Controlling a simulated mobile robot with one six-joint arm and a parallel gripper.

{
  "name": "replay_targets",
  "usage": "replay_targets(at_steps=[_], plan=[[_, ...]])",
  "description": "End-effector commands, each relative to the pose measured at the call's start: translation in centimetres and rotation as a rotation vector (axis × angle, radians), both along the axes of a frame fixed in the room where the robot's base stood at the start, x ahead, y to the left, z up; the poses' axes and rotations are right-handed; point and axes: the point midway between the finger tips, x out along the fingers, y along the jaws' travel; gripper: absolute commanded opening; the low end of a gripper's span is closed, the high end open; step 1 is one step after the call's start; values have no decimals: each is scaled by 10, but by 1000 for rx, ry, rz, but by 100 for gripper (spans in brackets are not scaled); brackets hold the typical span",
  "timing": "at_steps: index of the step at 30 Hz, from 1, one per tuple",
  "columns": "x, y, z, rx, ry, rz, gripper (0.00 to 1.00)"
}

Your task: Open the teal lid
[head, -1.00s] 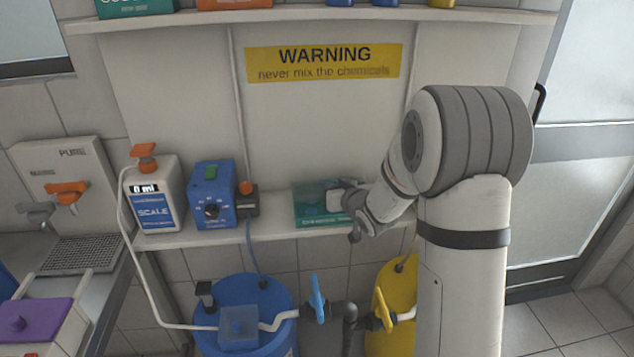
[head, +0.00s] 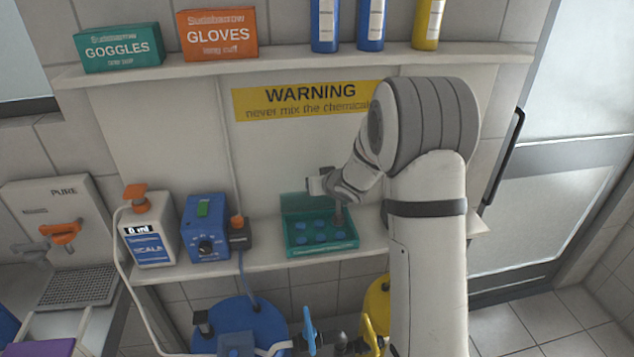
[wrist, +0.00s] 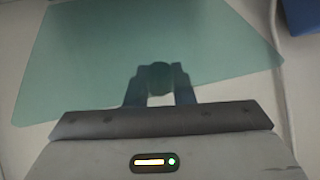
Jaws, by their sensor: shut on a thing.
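The teal box (head: 322,250) stands on the lower shelf with several blue round items showing in it. Its translucent teal lid (head: 294,205) is raised, standing up at the back of the box, and partly hidden behind my gripper and wrist. In the wrist view the lid (wrist: 120,45) fills much of the upper picture. My gripper (wrist: 159,85) is shut on the lid's round dark knob (wrist: 160,74), which sits between the two fingers. In the head view my gripper is over the box, and its fingertips are hard to make out.
A blue dial device (head: 206,230) and the scale bottle (head: 150,232) stand left of the box on the lower shelf (head: 180,270). The upper shelf (head: 300,58) holds boxes and bottles above. A blue barrel (head: 240,325) and a yellow one (head: 376,300) stand below.

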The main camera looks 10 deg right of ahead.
Motion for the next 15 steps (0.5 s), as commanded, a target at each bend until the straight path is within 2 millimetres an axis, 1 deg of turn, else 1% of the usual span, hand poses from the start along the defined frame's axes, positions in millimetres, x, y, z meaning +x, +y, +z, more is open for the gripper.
replay_targets(at_steps=[1, 15], plan=[[3, -1, 6, -2, 7, 1, 0], [6, 2, 4, -3, 59, 4, 0]])
